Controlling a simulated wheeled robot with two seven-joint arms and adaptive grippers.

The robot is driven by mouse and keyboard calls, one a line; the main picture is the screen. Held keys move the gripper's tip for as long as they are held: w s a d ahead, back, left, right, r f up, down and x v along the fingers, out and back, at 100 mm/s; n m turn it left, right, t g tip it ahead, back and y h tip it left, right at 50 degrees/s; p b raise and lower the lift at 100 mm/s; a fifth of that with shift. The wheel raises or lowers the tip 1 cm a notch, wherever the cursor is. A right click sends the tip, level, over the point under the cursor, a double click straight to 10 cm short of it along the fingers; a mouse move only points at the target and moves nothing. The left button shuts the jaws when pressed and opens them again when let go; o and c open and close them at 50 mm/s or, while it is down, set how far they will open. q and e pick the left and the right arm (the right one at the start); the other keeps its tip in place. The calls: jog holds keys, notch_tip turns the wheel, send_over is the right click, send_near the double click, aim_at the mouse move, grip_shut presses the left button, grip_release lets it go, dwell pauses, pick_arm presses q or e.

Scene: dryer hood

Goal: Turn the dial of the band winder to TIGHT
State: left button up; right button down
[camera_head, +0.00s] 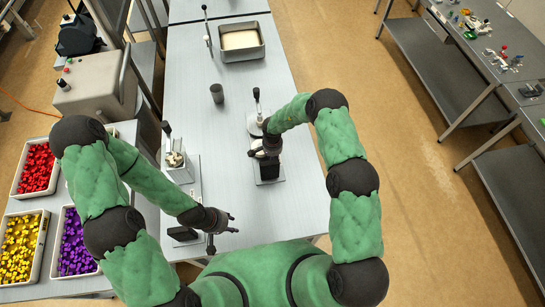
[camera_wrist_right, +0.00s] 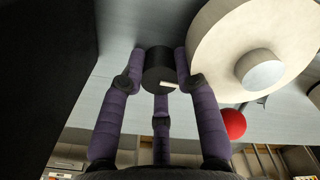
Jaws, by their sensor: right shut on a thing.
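The dial (camera_wrist_right: 158,70) is a black round knob with a short white mark near its lower right rim, in the right wrist view. My right gripper (camera_wrist_right: 159,72) has its purple fingers around this knob and is shut on it. A large cream disc (camera_wrist_right: 235,45) with a raised hub is just right of the knob. In the head view my right gripper (camera_head: 266,149) is at the band winder (camera_head: 270,169), above its black base, and hides the dial. My left gripper (camera_head: 226,231) is empty, with spread fingers, near the table's front edge. No TIGHT lettering is readable.
A levered device with a pale block (camera_head: 179,168) stands left of the winder. A dark cup (camera_head: 217,93) and a metal tray (camera_head: 240,52) stand farther back. Bins of red (camera_head: 36,168), yellow and purple pieces are at left. A red ball (camera_wrist_right: 232,123) shows below the disc.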

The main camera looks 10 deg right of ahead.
jog(key=shift+s+f, duration=0.1)
dwell(0.3)
jog(key=c, duration=0.9)
grip_release()
jog(key=shift+r, duration=0.6)
notch_tip(320, 180, up, 11)
